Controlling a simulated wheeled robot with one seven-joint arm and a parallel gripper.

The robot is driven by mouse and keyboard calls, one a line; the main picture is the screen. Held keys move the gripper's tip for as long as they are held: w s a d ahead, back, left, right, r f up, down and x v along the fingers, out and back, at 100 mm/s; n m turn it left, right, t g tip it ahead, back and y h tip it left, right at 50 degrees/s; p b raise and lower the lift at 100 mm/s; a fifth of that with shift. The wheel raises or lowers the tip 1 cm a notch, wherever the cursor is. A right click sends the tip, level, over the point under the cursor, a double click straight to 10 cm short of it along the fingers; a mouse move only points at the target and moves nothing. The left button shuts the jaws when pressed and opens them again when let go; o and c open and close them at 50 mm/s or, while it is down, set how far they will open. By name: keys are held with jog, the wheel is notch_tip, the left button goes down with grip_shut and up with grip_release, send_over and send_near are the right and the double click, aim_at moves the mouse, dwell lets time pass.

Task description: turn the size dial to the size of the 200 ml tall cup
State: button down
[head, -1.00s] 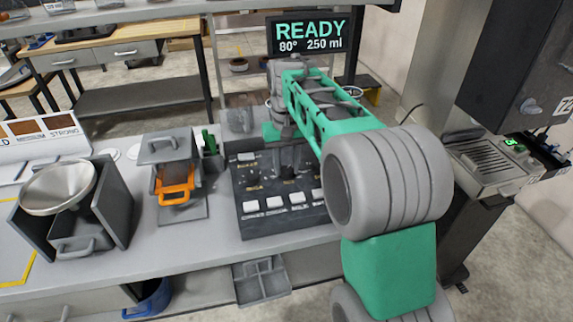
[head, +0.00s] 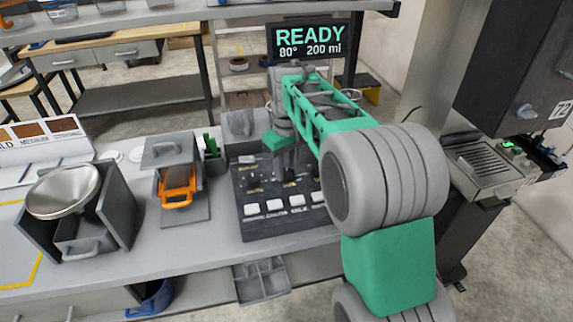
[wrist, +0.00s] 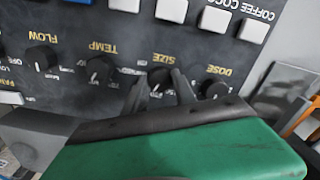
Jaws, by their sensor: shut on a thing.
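The size dial (wrist: 157,77) is a small dark knob under the yellow SIZE label in the wrist view. My gripper (wrist: 161,86) has its two dark fingers on either side of that dial and is shut on it. In the head view my gripper (head: 289,168) reaches down to the control panel (head: 256,222), and the arm partly hides the dial there. The display (head: 309,40) reads READY, 80° and 200 ml. I cannot pick out the 200 ml tall cup in these views.
The dose dial (wrist: 215,90) and temp dial (wrist: 100,69) flank the size dial closely. The flow dial (wrist: 42,59) is farther left. White push buttons (head: 297,201) line the panel's front. An orange-handled dispenser (head: 178,186) stands left of the panel.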

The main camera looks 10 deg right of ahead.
aim_at(286, 172)
jog(key=shift+n+p, duration=0.55)
jog(key=shift+n, duration=1.45)
jog(key=c, duration=1)
grip_release()
notch_tip(286, 172, up, 8)
jog(key=shift+f, duration=0.1)
